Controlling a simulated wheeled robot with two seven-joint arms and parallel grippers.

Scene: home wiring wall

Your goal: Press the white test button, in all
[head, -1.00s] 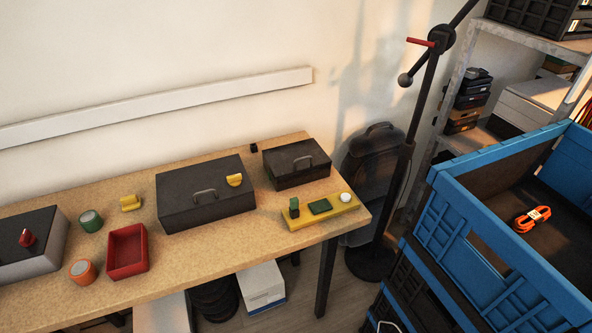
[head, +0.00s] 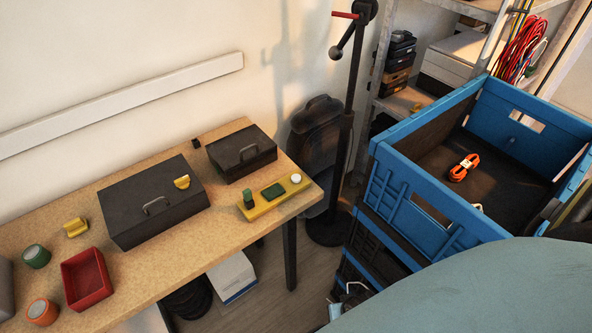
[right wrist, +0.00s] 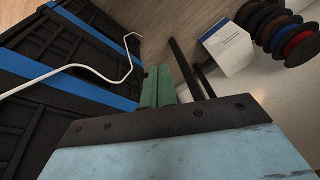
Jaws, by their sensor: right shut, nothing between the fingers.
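The white button (head: 296,178) is a small round knob at the right end of a yellow bar (head: 267,207) on the wooden table, near its right end. A green rectangular pad (head: 273,190) and a dark green upright block (head: 248,198) sit on the same bar. My right gripper (right wrist: 158,86) shows in the right wrist view with its greenish fingers shut and empty, beside the blue and black crates and well away from the button. The button is outside the right wrist view. My left gripper is not in view.
A red tray (head: 88,279) lies further left. Stacked blue crates (head: 400,214) with an orange cable (head: 463,167) stand right of the table, beside a dark stand (head: 340,170). A white cable (right wrist: 100,72) loops over the lower crates.

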